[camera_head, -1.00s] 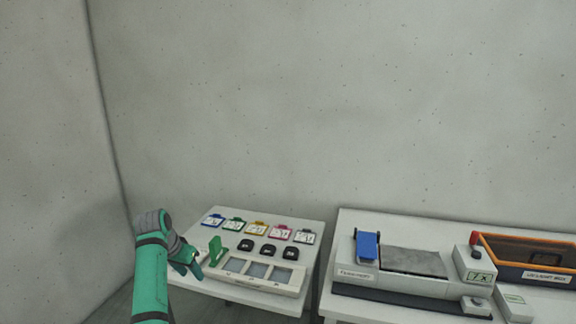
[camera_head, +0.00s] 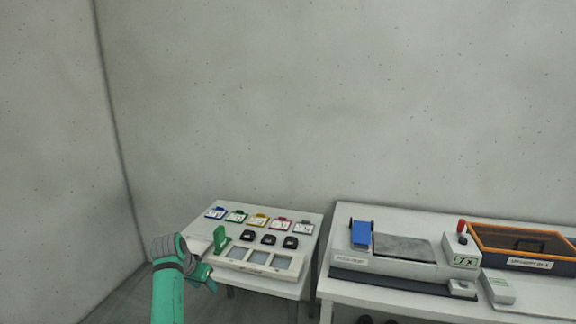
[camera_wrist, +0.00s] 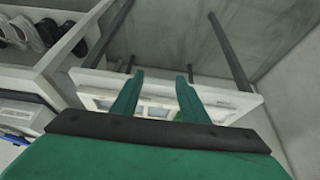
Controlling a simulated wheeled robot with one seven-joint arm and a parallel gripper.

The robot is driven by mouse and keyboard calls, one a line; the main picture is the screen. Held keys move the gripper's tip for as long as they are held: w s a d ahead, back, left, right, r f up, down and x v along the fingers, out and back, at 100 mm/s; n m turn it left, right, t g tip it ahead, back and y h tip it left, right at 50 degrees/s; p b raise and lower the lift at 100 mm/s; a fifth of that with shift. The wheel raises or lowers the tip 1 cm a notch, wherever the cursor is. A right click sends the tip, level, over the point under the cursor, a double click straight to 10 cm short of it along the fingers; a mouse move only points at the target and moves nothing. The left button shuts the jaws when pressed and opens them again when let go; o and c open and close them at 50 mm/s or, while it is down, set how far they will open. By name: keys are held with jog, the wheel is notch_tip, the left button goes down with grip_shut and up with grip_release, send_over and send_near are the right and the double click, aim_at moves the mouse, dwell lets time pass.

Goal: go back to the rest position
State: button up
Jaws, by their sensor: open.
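My gripper (camera_head: 210,280) is at the front left corner of the left table in the head view, at the end of my green arm. In the wrist view my gripper (camera_wrist: 157,80) shows two green fingers spread apart with nothing between them. The table's panel with several pale windows (camera_head: 260,262) lies beyond the fingers, and its windows show between and beside them in the wrist view. A green upright piece (camera_head: 221,238) stands at the panel's left end, just beyond my gripper and apart from it.
Several coloured tags (camera_head: 258,220) and black pieces (camera_head: 269,240) lie on the left table (camera_head: 312,228). The right table (camera_head: 350,212) carries a grey machine with a blue part (camera_head: 361,234) and an orange-rimmed bin (camera_head: 530,262). A narrow gap separates the tables. Walls stand behind and left.

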jog(key=s+d+f+n+t, duration=0.1)
jog(key=s+d+f+t, duration=0.15)
jog(key=d+f, duration=0.7)
jog(key=s+d+f+t, duration=0.1)
jog(key=s+d+f, duration=0.45)
jog(key=f, duration=0.75)
jog(key=s+d+f+n+t, duration=0.1)
jog(key=s+d+f, duration=0.35)
jog(key=s, duration=0.35)
jog(key=s+d+f+n+t, duration=0.1)
jog(key=s+d+f, duration=0.3)
jog(key=s+d, duration=0.25)
jog(key=s+d+r+n+t+y, duration=0.1)
jog(key=s+r, duration=0.2)
jog(key=s, duration=0.9)
jog(key=s+d+r+t+y, duration=0.1)
jog(key=s+r, duration=0.2)
jog(key=s, duration=0.8)
jog(key=s+r+m+t, duration=0.1)
jog(key=s+r+t, duration=0.2)
jog(key=s+r, duration=1.2)
notch_tip(320, 180, up, 3)
jog(key=shift+s+a+f+h, duration=0.1)
jog(key=shift+s+a+h, duration=0.15)
jog(key=shift+a+h, duration=0.1)
